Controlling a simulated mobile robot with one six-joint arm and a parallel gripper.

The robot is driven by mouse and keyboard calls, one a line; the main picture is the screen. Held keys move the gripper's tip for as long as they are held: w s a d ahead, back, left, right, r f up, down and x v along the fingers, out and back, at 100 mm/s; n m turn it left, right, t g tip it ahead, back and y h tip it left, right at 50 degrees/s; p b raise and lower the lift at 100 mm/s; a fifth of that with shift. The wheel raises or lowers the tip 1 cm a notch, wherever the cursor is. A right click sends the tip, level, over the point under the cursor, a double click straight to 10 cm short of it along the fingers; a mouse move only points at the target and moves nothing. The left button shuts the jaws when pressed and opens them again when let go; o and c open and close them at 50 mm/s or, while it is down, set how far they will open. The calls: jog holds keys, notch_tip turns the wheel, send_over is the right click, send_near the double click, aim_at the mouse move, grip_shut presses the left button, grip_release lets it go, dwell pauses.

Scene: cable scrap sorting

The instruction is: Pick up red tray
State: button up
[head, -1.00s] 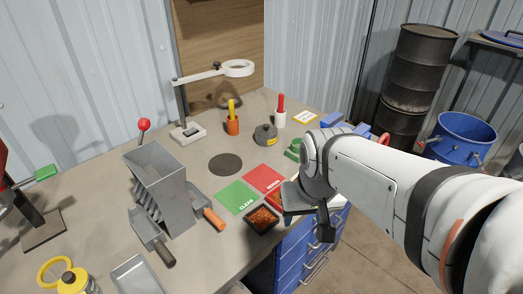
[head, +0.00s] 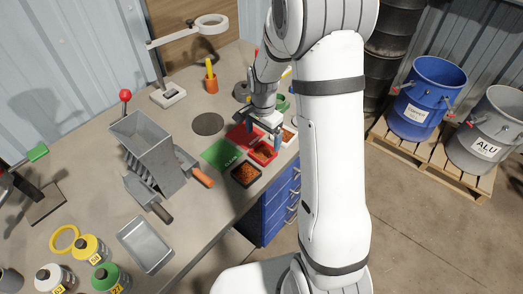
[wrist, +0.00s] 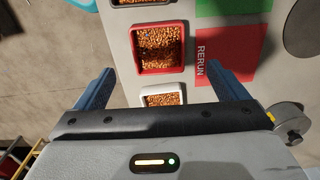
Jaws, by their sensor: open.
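The red tray (head: 272,158) sits near the front edge of the bench and holds copper-coloured granules. It also shows in the wrist view (wrist: 160,70), upright and just beyond the fingers. My gripper (head: 266,135) is open and empty, pointing down above the bench close to the red tray. In the wrist view its two blue fingers (wrist: 163,82) are spread wide, one to each side, with the red tray roughly centred ahead between them. The fingers appear apart from the tray. Part of the tray's far side is hard to see in the head view.
A white tray (wrist: 147,101) and a black tray (head: 246,184), both with granules, flank the red tray. The red RERUN mat (wrist: 235,45) and green CLEAN mat (head: 218,152) lie alongside.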

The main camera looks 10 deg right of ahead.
aim_at(263, 154)
jog(key=shift+s+f+p, duration=0.1)
jog(key=shift+f+p, duration=0.8)
jog(key=shift+f, duration=2.6)
jog(key=shift+c, duration=0.5)
jog(key=c, duration=1)
jog(key=shift+c, duration=0.2)
jog(key=shift+r, duration=0.15)
